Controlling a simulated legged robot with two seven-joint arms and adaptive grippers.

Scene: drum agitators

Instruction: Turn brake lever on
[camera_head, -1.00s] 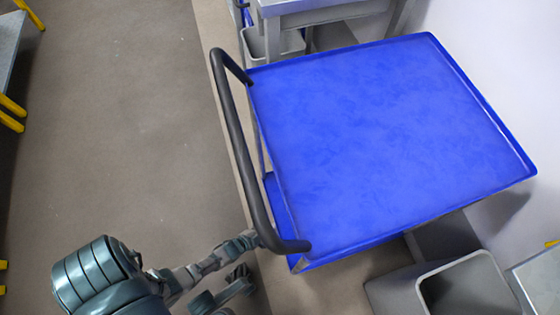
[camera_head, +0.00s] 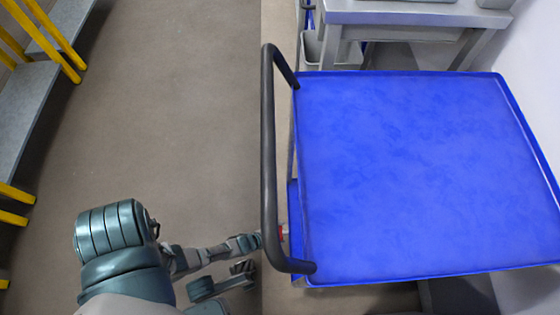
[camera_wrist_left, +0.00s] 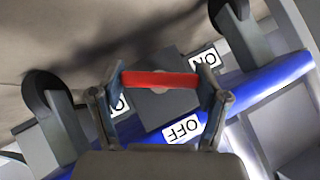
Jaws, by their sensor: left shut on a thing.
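The brake lever (camera_wrist_left: 160,79) is a red bar on a grey square plate in the left wrist view. A small bit of red (camera_head: 281,234) also shows in the head view beside the cart handle's near end. My left gripper (camera_wrist_left: 160,88) is shut on the lever, one finger at each end of the bar. In the head view my left gripper (camera_head: 262,241) reaches in under the handle, partly hidden. White labels lie around the plate: an ON label (camera_wrist_left: 204,58), an OFF label (camera_wrist_left: 183,129) and one partly covered label (camera_wrist_left: 119,105). My right gripper is not in view.
The cart has a blue tray top (camera_head: 420,170) and a dark handle (camera_head: 268,150) on its left side. Dark wheels (camera_wrist_left: 45,92) show in the wrist view. A grey table (camera_head: 420,14) stands behind. Yellow-legged benches (camera_head: 25,105) stand at left, with open floor between.

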